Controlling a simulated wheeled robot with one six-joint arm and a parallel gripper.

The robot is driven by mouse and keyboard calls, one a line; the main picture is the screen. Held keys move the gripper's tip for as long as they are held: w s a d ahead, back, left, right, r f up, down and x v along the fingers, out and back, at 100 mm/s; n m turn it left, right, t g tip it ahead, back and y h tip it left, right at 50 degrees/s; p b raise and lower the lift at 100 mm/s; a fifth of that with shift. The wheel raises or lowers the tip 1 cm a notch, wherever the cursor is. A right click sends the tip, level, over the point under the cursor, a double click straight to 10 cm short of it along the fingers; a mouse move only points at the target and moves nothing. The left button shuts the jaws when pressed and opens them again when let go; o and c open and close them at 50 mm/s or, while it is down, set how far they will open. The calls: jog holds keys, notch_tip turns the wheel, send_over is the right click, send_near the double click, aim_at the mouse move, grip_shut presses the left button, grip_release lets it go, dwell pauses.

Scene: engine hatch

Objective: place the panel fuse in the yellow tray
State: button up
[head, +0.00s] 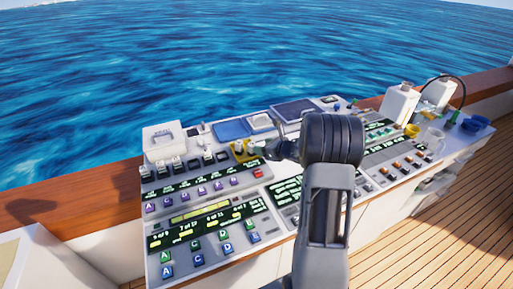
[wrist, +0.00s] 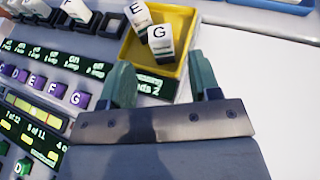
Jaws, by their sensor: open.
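The yellow tray (wrist: 184,20) is at the top middle of the wrist view, and in the head view (head: 238,157) it sits on the console left of my gripper. Two white lettered fuses stand in it in the wrist view: fuse E (wrist: 138,14) at the back, and fuse G (wrist: 160,40) nearer me, tilted near the front edge. I cannot tell which one is the panel fuse. My gripper (wrist: 163,84) is open, with its two green fingers apart and nothing between them. The fingertips are just short of the tray's near edge, with fuse G beyond the gap.
Another white fuse, F (wrist: 77,10), stands in the row left of the tray. Purple lettered buttons (wrist: 60,92) and lit displays lie left of my gripper. A white bare surface (wrist: 260,60) is to the right. Bottles (head: 399,103) stand at the console's far right.

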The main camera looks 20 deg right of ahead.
jog(key=s+a+r+m+g+h, duration=0.1)
jog(key=s+r+m+h, duration=0.4)
jog(key=m, duration=0.5)
jog(key=s+a+r+m+h, duration=0.1)
jog(key=s+r+m+h, duration=0.4)
jog(key=m, duration=0.6)
jog(key=s+a+m+g+y, duration=0.2)
jog(key=s+a+m, duration=0.4)
jog(key=s+m, duration=0.3)
jog(key=s+a+f+m+g+y, duration=0.1)
jog(key=s+a+m+g+y, duration=0.2)
jog(key=s+a+m+g, duration=0.2)
jog(key=s+a+m, duration=0.2)
jog(key=s+m, duration=0.2)
jog(key=m, duration=0.1)
jog(key=shift+a+f+b, duration=0.3)
